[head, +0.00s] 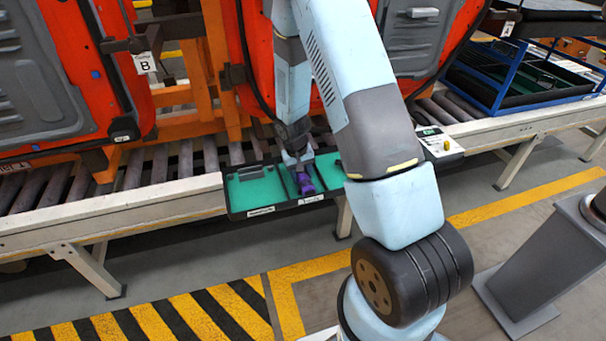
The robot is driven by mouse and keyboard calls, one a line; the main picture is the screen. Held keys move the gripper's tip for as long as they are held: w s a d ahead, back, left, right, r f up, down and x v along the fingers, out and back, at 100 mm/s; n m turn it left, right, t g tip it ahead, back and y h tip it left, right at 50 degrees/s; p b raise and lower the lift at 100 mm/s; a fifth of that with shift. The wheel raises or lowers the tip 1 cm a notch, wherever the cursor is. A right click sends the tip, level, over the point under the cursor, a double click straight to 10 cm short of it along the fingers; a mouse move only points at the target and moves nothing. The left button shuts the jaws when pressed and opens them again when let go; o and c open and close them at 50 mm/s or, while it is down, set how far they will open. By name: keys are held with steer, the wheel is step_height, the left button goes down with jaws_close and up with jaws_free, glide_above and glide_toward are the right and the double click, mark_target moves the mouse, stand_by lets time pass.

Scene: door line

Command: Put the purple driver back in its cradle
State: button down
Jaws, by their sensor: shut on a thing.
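The purple driver (304,186) is small in the head view, over the middle slot of a dark tray with green compartments (227,202). My gripper (301,168) points down at the driver's top end and is shut on it. The tray hangs at the front edge of the roller conveyor. I cannot tell whether the driver rests in the slot or is held just above it. My arm covers the tray's right end, and the fingertips are too small to see clearly.
Orange door panels (170,75) stand close behind the tray on the conveyor (120,205). A yellow object (446,145) lies on a white card to the right. A blue rack (520,85) stands farther right. A grey pedestal (550,265) stands at the right. Striped floor markings lie in front.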

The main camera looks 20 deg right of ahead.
steer(key=shift+s+f, duration=0.15)
steer(key=shift+f, duration=0.2)
stand_by(0.3)
steer(key=shift+c, duration=2.4)
jaws_free()
steer(key=shift+a, duration=0.1)
steer(key=s+r+t, duration=0.1)
steer(key=s+r, duration=0.2)
steer(key=r, duration=0.8)
steer(key=s+r+t, duration=0.1)
steer(key=s+r, duration=0.2)
steer(key=r, duration=0.9)
steer(key=s+r, duration=0.3)
steer(key=r, duration=0.8)
steer(key=s+r+t, duration=0.1)
steer(key=s+r, duration=0.2)
steer(key=s, duration=0.3)
steer(key=s+r+t+y, duration=0.1)
steer(key=s+r, duration=0.3)
steer(key=s, duration=0.2)
steer(key=s+d+r+t, duration=0.1)
steer(key=s+r, duration=0.3)
steer(key=s, duration=0.2)
steer(key=shift+s+y, duration=0.3)
steer(key=shift+s, duration=0.1)
